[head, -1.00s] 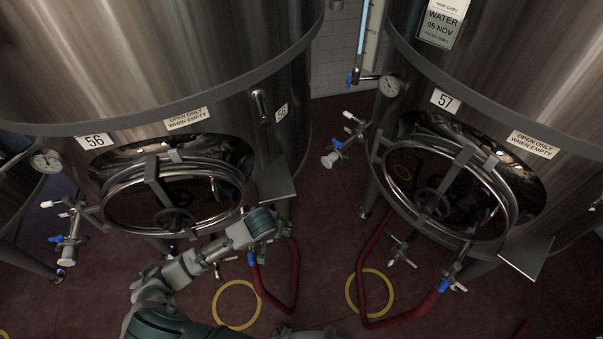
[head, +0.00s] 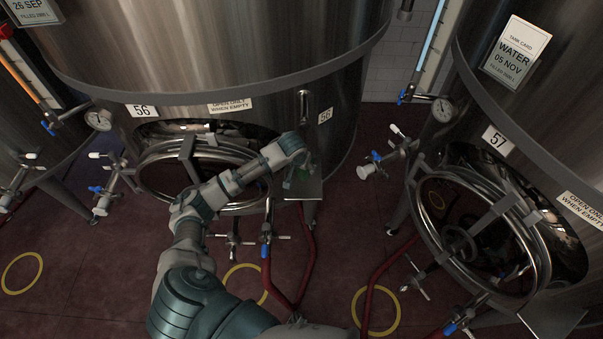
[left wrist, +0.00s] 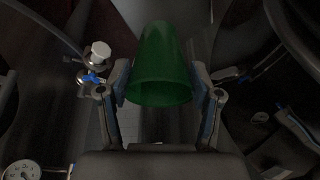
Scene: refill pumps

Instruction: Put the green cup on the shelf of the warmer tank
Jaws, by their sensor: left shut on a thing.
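My left gripper (left wrist: 165,90) is shut on the green cup (left wrist: 160,65), which fills the space between the fingers in the left wrist view. In the head view the left gripper (head: 300,168) is at the small metal shelf (head: 311,192) of tank 56 (head: 230,60); only a bit of green shows there, mostly hidden by the hand. I cannot tell whether the cup touches the shelf. Tank 57 (head: 560,120) at the right has its own shelf (head: 552,318), empty where visible. Dial gauges show on tank 56 (head: 99,119) and tank 57 (head: 443,109); their readings are too small to tell.
Round open manway doors stand before tank 56 (head: 150,190) and tank 57 (head: 545,270). Valves (head: 395,150) jut out beside the tanks. Red hoses (head: 306,250) run down to the floor, which has yellow rings (head: 22,272). A third tank (head: 30,110) is at the left.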

